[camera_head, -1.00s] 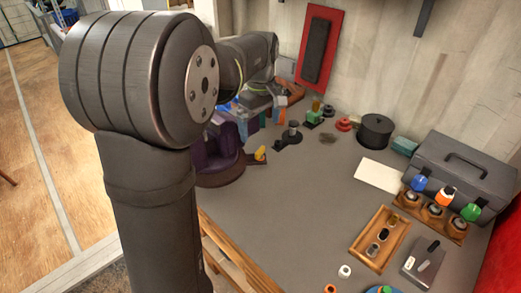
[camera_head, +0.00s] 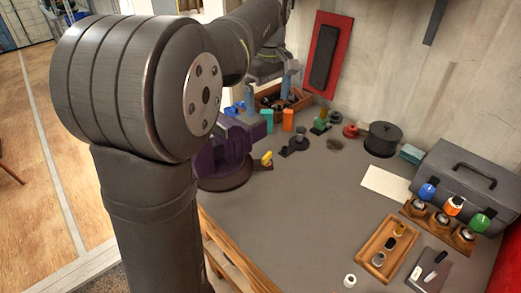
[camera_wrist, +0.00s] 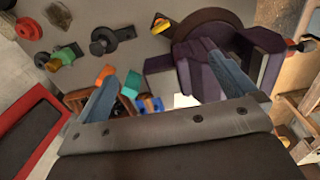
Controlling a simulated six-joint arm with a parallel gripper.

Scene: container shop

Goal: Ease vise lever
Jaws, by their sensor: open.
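The purple vise (camera_head: 222,150) stands at the bench's left edge on a round base, partly behind my arm; its purple body also shows in the wrist view (camera_wrist: 262,45). I cannot clearly make out its lever. A yellow-handled piece (camera_head: 267,159) is beside the vise base and also shows in the wrist view (camera_wrist: 160,25). My gripper (camera_head: 268,90) is open and empty, behind the vise in the head view. In the wrist view its two blue-grey fingers (camera_wrist: 163,85) are spread wide, the right one overlapping the vise in the picture.
Orange (camera_head: 288,120) and teal (camera_head: 267,119) blocks stand near my fingers, by a wooden tray (camera_head: 297,101) of dark items. A black knob piece (camera_head: 293,143), black pot (camera_head: 382,138), grey toolbox (camera_head: 465,175) and wooden tray (camera_head: 372,246) lie rightward. The bench middle is clear.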

